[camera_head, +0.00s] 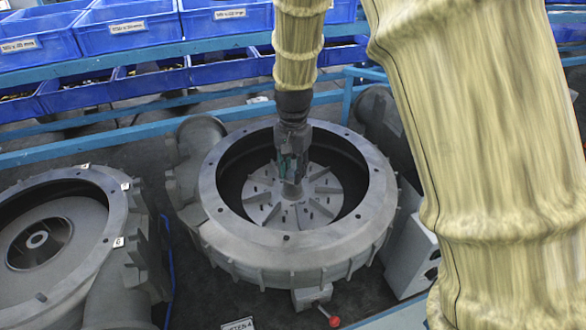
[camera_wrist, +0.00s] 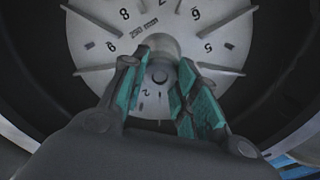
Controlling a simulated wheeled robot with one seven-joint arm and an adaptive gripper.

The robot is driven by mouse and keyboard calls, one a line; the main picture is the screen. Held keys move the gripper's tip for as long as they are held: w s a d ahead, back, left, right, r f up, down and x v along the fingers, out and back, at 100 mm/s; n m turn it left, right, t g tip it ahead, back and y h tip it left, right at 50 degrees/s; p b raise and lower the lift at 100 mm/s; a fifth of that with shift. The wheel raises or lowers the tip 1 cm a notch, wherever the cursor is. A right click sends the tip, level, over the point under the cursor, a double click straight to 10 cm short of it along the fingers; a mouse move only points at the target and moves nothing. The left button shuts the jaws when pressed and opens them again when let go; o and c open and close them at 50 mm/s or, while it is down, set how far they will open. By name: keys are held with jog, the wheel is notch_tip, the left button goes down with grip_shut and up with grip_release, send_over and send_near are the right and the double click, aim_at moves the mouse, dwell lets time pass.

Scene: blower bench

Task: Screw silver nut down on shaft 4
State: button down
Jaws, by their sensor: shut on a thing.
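The blower housing (camera_head: 225,225) stands open in the middle of the head view, with a finned grey impeller disc (camera_head: 318,188) inside. The shaft hub (camera_head: 291,191) rises from the disc's centre. My gripper (camera_head: 291,172) points down into the housing, right over the hub. In the wrist view, the teal-padded fingers of my gripper (camera_wrist: 160,80) are closed around a small grey round piece with a dark centre (camera_wrist: 160,74), which looks like the nut at the shaft end. The fingers hide much of it. I cannot tell how far down the nut sits.
A second blower housing (camera_head: 85,275) with an impeller (camera_head: 40,237) stands at the left. Blue bins (camera_head: 125,27) line the rack behind. A red-knobbed lever (camera_head: 334,321) and a grey box (camera_head: 410,255) stand near the front right. The housing's rim surrounds my gripper.

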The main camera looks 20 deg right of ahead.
jog(key=m, duration=0.5)
jog(key=shift+m, duration=0.3)
jog(key=c, duration=1.4)
grip_release()
